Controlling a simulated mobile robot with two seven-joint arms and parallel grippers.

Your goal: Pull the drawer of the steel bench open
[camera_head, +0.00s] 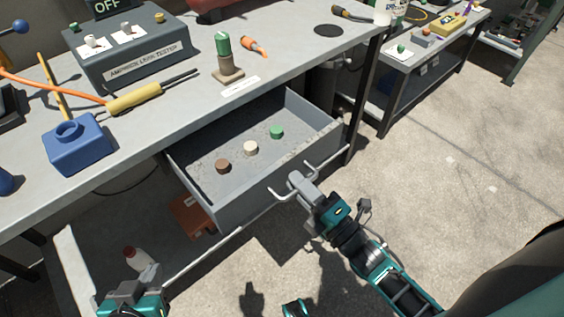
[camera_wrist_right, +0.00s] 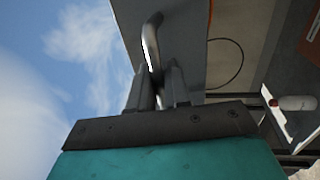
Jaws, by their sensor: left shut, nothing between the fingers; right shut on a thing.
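The steel bench (camera_head: 205,103) has its grey drawer (camera_head: 247,208) pulled well out from under the top. Inside lie a brown cap (camera_head: 222,166), a white cap (camera_head: 251,148) and a green cap (camera_head: 276,131). My right gripper (camera_head: 297,184) is shut on the drawer's bar handle (camera_head: 327,165); the handle also shows between the fingers in the right wrist view (camera_wrist_right: 151,45). My left gripper (camera_head: 138,287) is at the lower left, apart from the drawer, by the lower shelf; its fingers are shut and empty.
A white bottle (camera_head: 136,258) and an orange-brown box (camera_head: 192,215) are below. Floor at right is clear.

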